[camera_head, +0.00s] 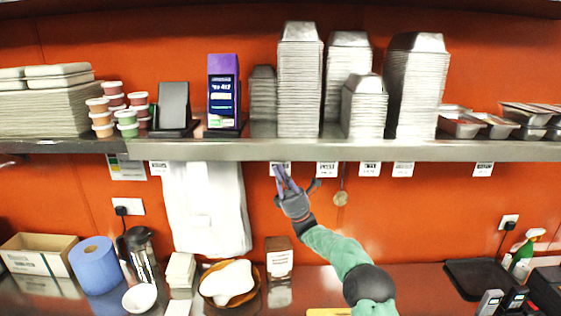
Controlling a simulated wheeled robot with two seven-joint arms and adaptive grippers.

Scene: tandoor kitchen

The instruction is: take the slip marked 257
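Several small white slips hang in a row from the front edge of the steel shelf (350,151). Their print is too small to read, so I cannot tell which is marked 257. My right gripper (284,176) reaches up from below, its purple-grey fingers close together in front of one slip (287,166) and partly covering it. I cannot tell whether they hold it. To the right hang more slips (327,169), (369,169), (403,169) and (483,169); another (159,168) is at the left. My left gripper is not in view.
The shelf carries stacked foil trays (300,85), a purple box (224,95) and small tubs (101,118). A round tag (341,198) hangs right of the gripper, a white cloth (205,210) left. Below stand a blue roll (95,265) and a bowl (207,290).

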